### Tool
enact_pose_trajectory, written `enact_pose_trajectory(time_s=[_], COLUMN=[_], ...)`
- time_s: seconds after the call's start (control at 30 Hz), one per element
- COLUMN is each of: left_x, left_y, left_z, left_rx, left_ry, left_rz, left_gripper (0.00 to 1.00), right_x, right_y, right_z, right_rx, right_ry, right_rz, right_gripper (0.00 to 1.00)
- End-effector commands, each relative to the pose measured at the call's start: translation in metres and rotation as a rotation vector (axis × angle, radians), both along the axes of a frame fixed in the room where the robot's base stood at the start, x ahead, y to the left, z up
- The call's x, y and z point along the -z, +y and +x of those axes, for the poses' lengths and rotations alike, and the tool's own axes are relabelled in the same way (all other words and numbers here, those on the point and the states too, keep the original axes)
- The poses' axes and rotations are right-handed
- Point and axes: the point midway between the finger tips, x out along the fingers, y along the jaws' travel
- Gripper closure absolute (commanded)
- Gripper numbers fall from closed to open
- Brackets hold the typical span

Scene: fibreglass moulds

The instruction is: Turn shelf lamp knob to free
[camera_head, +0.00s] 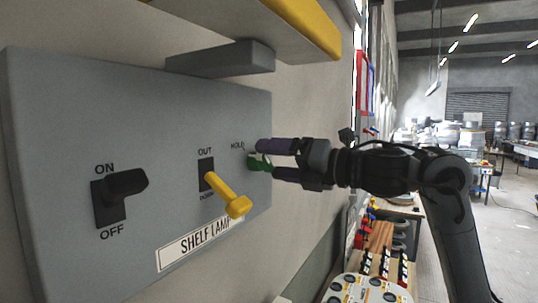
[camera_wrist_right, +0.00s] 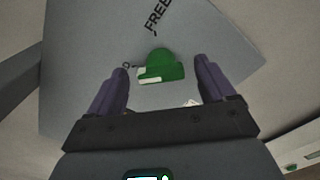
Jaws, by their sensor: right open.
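The shelf lamp knob (camera_head: 259,163) is green and sits on the right part of the grey panel, below and right of the word HOLD. In the right wrist view the knob (camera_wrist_right: 163,66) has a white mark at its left end, beside a partly hidden letter. The word FREE shows above it. My right gripper (camera_head: 267,160) is open, with its purple fingers pointing at the panel. In the wrist view its fingers (camera_wrist_right: 160,82) stand on either side of the knob, with gaps on both sides. My left gripper is out of view.
The grey panel (camera_head: 60,200) also bears a black ON/OFF switch (camera_head: 122,185) and a yellow OUT/DOWN lever (camera_head: 232,200) that sticks out left of my gripper. A yellow-edged shelf (camera_head: 290,28) overhangs above. A bench with parts (camera_head: 370,288) lies below right.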

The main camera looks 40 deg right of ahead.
Motion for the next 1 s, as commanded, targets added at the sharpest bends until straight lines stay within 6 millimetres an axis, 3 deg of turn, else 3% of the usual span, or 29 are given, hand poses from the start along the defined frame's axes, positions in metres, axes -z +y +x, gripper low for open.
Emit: enact_pose_trajectory(time_s=[0.2,0.57,0.9,1.0], left_x=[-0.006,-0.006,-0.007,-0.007], left_y=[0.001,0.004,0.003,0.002], left_z=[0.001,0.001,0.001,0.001], left_rx=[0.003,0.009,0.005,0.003], left_ry=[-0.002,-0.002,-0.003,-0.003], left_rz=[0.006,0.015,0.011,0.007], left_gripper=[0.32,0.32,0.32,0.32], right_x=[-0.001,0.0,0.0,0.0], right_y=[0.006,0.007,0.007,0.007], right_z=[0.016,0.019,0.019,0.019], right_rx=[-0.001,0.0,0.0,0.0], right_ry=[0.0,0.0,0.0,0.001], right_rz=[0.0,0.0,0.0,0.002], right_gripper=[0.17,0.17,0.68,0.68])
